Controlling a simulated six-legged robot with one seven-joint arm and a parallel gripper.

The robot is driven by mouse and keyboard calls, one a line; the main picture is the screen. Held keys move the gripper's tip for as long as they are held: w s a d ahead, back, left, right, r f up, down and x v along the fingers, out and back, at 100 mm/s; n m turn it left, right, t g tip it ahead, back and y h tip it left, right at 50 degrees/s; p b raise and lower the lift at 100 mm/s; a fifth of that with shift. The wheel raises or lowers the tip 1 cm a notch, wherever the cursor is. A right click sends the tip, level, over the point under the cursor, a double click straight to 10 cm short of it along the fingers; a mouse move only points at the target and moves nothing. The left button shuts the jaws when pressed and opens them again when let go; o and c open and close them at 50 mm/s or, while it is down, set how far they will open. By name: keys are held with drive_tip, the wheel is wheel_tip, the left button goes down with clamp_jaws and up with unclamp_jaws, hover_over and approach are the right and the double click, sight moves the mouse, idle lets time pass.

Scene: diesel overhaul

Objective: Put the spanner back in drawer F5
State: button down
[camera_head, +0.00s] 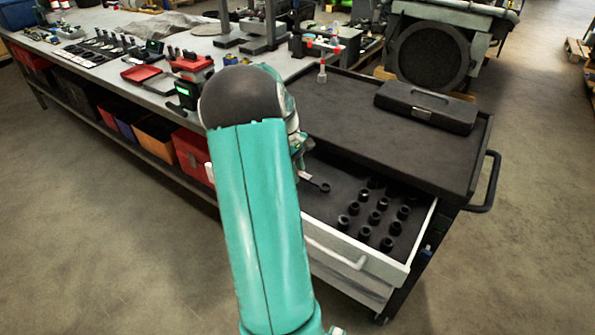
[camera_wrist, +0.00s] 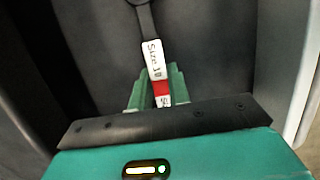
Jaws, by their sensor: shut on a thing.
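The spanner (camera_wrist: 152,52) shows in the wrist view with a dark shaft and head, a white label reading "Size" and a number, and a red band. My gripper (camera_wrist: 158,92) has its green fingers shut on the labelled handle. The head points away from the gripper over a dark surface. In the head view the spanner's end (camera_head: 319,184) shows just right of my arm, over the left part of the open drawer (camera_head: 385,266). Most of my gripper is hidden behind my arm there. I cannot tell whether the spanner touches the drawer floor. No F5 marking is readable.
Several black sockets (camera_head: 376,216) stand in rows in the right part of the drawer. A black case (camera_head: 426,106) lies on the tool cart's top (camera_head: 365,130). The long workbench (camera_head: 110,60) on the left carries tools, with bins below. A cart handle (camera_head: 491,182) sticks out right.

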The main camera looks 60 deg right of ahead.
drive_tip(key=shift+f, duration=0.15)
drive_tip(key=shift+f, duration=0.45)
drive_tip(key=c, duration=1.3)
unclamp_jaws()
drive_tip(key=shift+f, duration=0.1)
drive_tip(key=shift+o, duration=0.2)
